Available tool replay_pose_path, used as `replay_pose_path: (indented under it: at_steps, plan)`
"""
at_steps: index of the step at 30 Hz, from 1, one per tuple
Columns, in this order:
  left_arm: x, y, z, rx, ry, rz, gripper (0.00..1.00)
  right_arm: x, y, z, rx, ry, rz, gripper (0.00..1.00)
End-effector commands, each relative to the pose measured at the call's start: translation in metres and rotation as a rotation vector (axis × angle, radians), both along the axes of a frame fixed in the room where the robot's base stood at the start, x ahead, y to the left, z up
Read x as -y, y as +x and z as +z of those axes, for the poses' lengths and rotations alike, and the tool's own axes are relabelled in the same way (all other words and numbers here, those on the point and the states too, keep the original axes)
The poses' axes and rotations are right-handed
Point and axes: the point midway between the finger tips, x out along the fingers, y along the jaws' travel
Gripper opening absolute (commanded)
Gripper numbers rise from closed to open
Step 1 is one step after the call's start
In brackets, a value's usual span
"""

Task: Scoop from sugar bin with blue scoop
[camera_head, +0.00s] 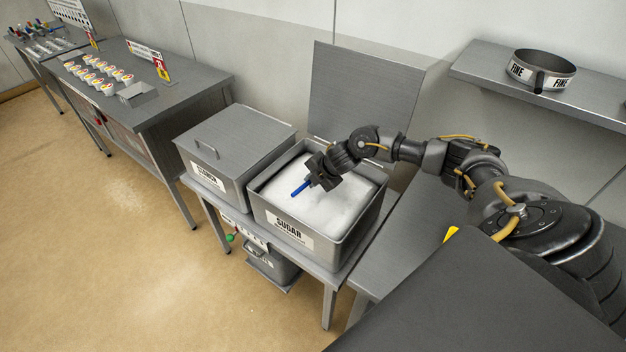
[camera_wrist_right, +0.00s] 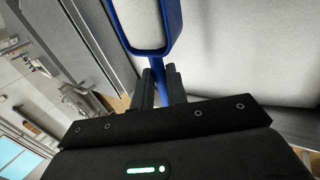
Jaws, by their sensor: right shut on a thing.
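The sugar bin (camera_head: 354,248) is an open grey metal box with a SUGAR label, filled with white sugar (camera_head: 340,208). Its lid (camera_head: 360,88) stands raised behind it. My right gripper (camera_head: 315,177) is over the sugar inside the bin's outline, shut on the blue scoop (camera_head: 300,188). In the right wrist view the scoop (camera_wrist_right: 178,22) extends up and away from between the fingers of the gripper (camera_wrist_right: 163,88), with white sugar beyond it. Whether the scoop touches the sugar or carries any, I cannot tell. My left gripper is not in view.
A closed starch bin (camera_head: 235,145) stands left of the sugar bin. A shelf (camera_head: 490,75) on the right wall holds a sieve labelled FINE (camera_head: 542,68). A side table (camera_head: 215,78) with several small items is at left. Floor in front is clear.

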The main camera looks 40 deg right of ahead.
Motion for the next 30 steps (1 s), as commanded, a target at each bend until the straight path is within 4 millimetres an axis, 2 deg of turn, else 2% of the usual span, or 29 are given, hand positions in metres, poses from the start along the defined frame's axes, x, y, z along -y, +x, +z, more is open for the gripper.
replay_pose_path:
  at_steps: [1,14,22,30]
  plan:
    - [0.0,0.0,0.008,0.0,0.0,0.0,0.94,-0.001,0.0,0.008,0.001,0.0,0.001,0.0]
    - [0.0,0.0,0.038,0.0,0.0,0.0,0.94,-0.003,-0.001,0.04,0.002,-0.011,0.0,0.0]
    - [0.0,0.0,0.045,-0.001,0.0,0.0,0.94,-0.005,-0.001,0.055,0.004,-0.014,0.001,0.0]
    - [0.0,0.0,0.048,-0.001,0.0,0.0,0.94,-0.005,-0.001,0.061,0.003,-0.016,0.0,0.0]
